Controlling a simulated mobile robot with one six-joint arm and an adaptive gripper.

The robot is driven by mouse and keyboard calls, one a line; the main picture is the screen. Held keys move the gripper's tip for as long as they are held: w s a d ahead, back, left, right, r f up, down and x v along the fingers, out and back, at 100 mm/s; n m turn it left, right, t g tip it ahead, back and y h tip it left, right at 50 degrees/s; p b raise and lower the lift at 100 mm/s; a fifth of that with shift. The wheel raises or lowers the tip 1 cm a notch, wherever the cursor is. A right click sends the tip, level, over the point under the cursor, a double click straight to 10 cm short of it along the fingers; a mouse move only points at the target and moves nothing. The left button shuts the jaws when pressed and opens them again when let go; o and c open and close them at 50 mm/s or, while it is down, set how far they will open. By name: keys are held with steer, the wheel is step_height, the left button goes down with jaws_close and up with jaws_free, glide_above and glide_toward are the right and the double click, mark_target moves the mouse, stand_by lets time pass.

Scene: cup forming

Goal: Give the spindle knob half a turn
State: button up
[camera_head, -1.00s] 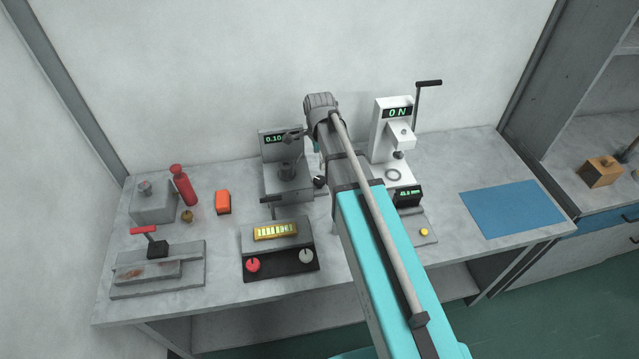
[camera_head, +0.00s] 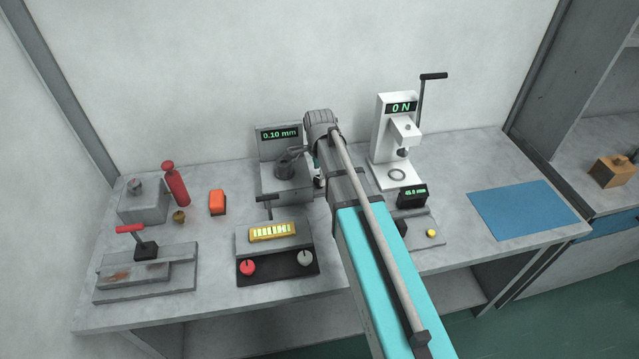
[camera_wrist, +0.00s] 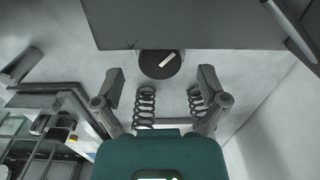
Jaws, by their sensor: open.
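The spindle knob (camera_wrist: 157,66) is a dark round disc with a white mark slanting up to the right, at the upper middle of the wrist view. It sits against the lower edge of a grey block. My gripper (camera_wrist: 161,77) is open, with one finger on each side of the knob and clear gaps between; I cannot tell its distance from the knob.
A white press (camera_head: 383,146) reading 0 N stands right of my arm. A black-and-grey box (camera_head: 278,269) with red and grey dials is in front of the gauge. A red bottle (camera_head: 176,186) and an orange block (camera_head: 217,203) are left. A blue mat (camera_head: 530,209) lies clear at right.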

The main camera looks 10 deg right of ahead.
steer(key=shift+f+b, duration=0.7)
steer(key=shift+f, duration=0.25)
steer(key=c, duration=1.1)
steer(key=shift+c, duration=0.2)
steer(key=shift+n, duration=2.4)
